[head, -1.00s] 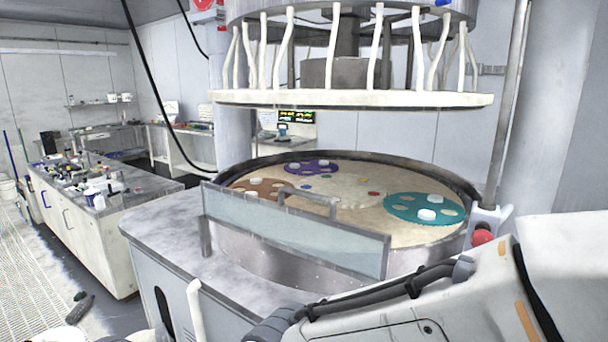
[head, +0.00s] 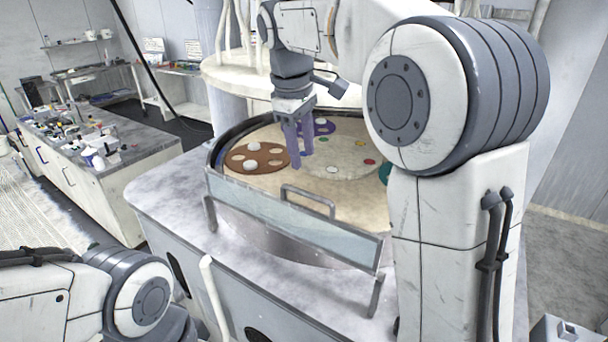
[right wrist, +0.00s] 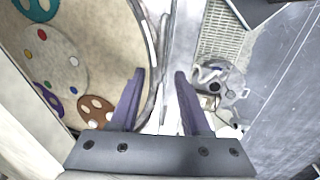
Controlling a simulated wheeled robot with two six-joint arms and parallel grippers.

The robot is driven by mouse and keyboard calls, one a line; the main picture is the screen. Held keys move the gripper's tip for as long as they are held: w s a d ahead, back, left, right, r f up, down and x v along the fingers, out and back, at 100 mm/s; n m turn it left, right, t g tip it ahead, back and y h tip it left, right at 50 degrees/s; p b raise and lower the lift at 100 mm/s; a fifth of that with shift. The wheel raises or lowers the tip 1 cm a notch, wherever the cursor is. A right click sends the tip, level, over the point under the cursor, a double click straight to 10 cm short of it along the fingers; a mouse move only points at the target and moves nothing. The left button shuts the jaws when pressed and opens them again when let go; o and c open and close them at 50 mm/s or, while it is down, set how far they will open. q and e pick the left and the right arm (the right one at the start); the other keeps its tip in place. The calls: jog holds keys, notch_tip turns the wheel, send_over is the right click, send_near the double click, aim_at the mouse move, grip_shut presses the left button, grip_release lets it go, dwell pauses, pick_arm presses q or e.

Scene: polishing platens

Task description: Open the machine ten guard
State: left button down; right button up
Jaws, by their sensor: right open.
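The guard (head: 290,222) is a clear, pale upright panel at the front edge of the round platen (head: 345,191). A grey bar handle (head: 308,196) rises from its top edge. The guard stands across the front, as before. My right gripper (head: 302,158) points down, open and empty, above the platen and behind the handle, apart from it in the picture. In the right wrist view its two fingers (right wrist: 158,75) are spread with nothing clearly between them. My left gripper is out of view; only part of the left arm shows. No machine number is readable.
Coloured carrier discs, one brown (head: 258,158), lie on the platen. A white upper ring with hanging tubes (head: 236,78) is above it, close to my right arm. A cluttered workbench (head: 118,150) stands at left, with open floor beside it.

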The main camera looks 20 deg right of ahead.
aim_at(306, 194)
jog(key=f, duration=0.3)
jog(key=d+f, duration=0.1)
jog(key=f, duration=0.2)
jog(key=w+f+p, duration=0.1)
jog(key=f, duration=0.2)
jog(key=shift+d+f, duration=0.15)
jog(key=shift+f, duration=0.2)
grip_shut()
jog(key=shift+w, duration=0.1)
dwell(0.8)
